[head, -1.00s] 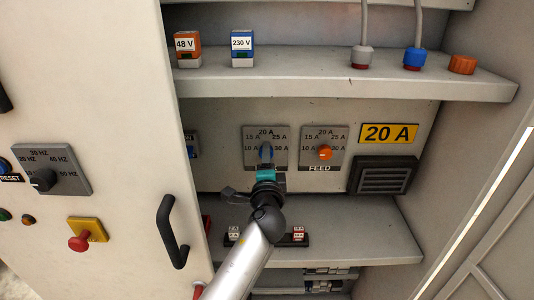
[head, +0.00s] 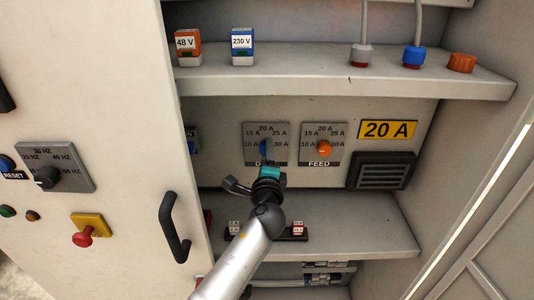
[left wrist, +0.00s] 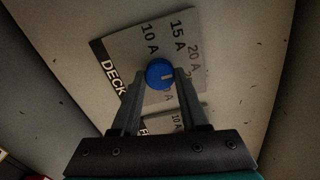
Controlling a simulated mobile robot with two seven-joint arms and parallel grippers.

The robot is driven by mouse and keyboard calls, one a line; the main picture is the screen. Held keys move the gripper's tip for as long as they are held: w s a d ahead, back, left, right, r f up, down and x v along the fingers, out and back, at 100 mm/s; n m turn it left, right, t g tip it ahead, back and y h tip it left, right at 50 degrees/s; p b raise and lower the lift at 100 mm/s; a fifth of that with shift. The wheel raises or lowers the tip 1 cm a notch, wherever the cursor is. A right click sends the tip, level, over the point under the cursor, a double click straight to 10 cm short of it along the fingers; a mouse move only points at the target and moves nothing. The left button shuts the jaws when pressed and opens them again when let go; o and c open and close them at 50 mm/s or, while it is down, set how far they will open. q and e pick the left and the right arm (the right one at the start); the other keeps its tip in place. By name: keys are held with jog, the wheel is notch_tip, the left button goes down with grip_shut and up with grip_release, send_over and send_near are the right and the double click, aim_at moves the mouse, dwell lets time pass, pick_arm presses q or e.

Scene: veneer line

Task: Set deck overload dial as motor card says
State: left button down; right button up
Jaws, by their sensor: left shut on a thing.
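The blue deck overload dial (head: 264,147) sits on a grey scale plate marked 10 A to 30 A on the cabinet's back wall. It also shows in the left wrist view (left wrist: 158,72), where its white mark points roughly toward the 20 A side; the exact setting is hard to read. My left gripper (head: 268,164) is shut on the dial, one finger on each side in the left wrist view (left wrist: 160,85). It covers most of the DECK label. A yellow card (head: 388,130) to the right reads 20 A. My right gripper is not in view.
The orange FEED dial (head: 324,148) is close on the right. A shelf (head: 330,80) with 48 V and 230 V blocks and plugs overhangs above. A lower shelf (head: 370,235) lies below. The door with a black handle (head: 173,230) stands at left.

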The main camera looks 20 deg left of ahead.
pick_arm(q)
jog(key=shift+c, duration=2.1)
grip_release()
jog(key=b+v, duration=0.1)
jog(key=v, duration=1.4)
